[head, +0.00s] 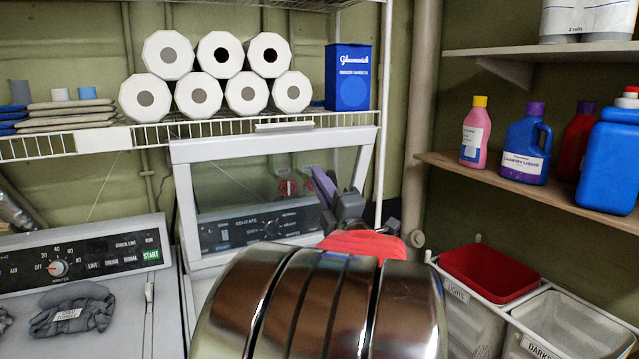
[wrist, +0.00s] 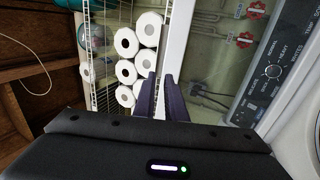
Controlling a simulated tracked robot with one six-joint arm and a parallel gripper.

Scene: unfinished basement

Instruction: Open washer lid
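The washer lid (head: 181,205) is a white frame around a clear pane. In the head view it stands raised and steeply tilted, with a pale handle strip (head: 285,126) at its top edge. The washer's control panel (head: 262,228) shows through the pane, and also in the wrist view (wrist: 268,75). My gripper (head: 322,183) is in front of the pane's right part. In the wrist view my gripper's two dark purple fingers (wrist: 160,90) have a narrow gap with nothing held between them. I cannot tell whether they touch the lid. My arm hides the washer's opening.
A wire shelf (head: 215,131) with paper rolls (head: 220,55) and a blue box (head: 348,80) hangs just above the lid. A dryer (head: 95,258) with dark cloth stands left. Bottles on a shelf (head: 560,185) and hampers (head: 495,272) are right.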

